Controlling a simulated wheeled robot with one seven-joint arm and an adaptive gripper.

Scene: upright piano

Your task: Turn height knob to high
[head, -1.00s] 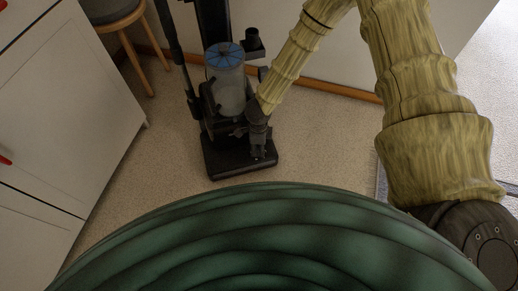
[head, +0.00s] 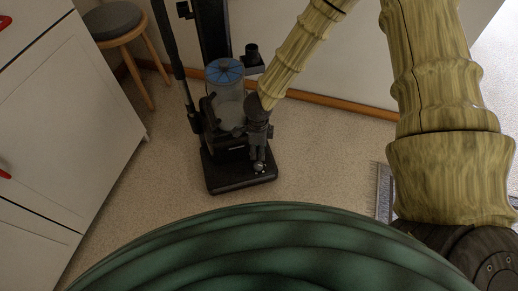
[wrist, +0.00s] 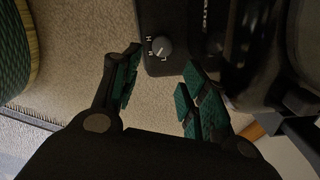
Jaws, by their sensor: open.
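A black upright vacuum cleaner (head: 225,170) with a clear bin and blue top stands on the carpet in the head view. I cannot tell the pointer's exact setting. My gripper (wrist: 160,76) is open, its two green-padded fingers spread, with the knob beyond the gap between the tips and apart from them. In the head view my gripper (head: 258,153) hangs over the vacuum's base.
A white cabinet (head: 75,120) with red handles stands at the left. A round stool (head: 112,22) with wooden legs is behind it. A pale wall with a wooden skirting board (head: 335,107) runs behind the vacuum. Carpet (head: 325,155) to the vacuum's right is clear.

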